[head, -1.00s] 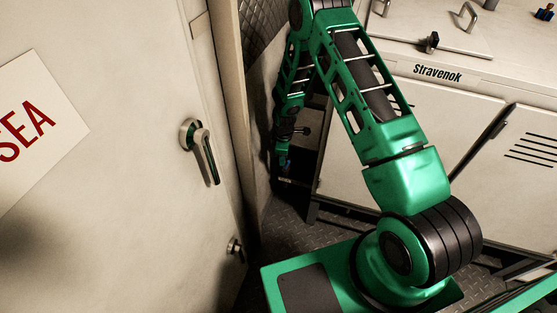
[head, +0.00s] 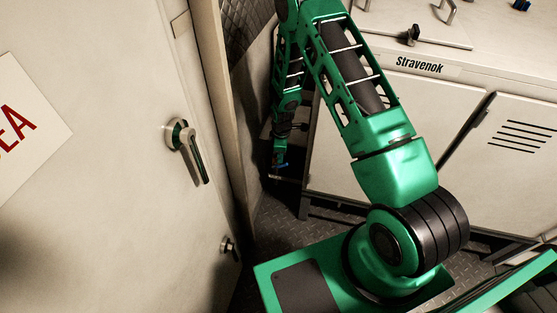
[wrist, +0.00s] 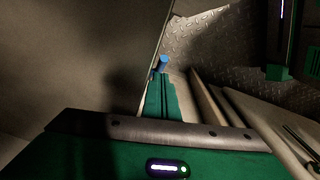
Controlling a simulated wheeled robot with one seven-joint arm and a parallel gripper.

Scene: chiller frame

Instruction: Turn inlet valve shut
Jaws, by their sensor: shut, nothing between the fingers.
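My gripper (head: 279,160) hangs at the end of the green arm, low in the gap between the door and the cabinet. In the wrist view its green fingers (wrist: 162,90) lie together and end in a blue tip (wrist: 162,63), with nothing seen between them. In the head view a small pale bar (head: 281,178) shows just below the gripper; I cannot tell whether they touch or what it is. I cannot make out the inlet valve for certain in either view.
A pale door with a lever handle (head: 188,148) and a lower knob (head: 229,246) stands at left. The white Stravenok cabinet (head: 380,140) stands at right, with a black latch (head: 410,37) on top. Treadplate floor (head: 275,218) shows in the narrow gap.

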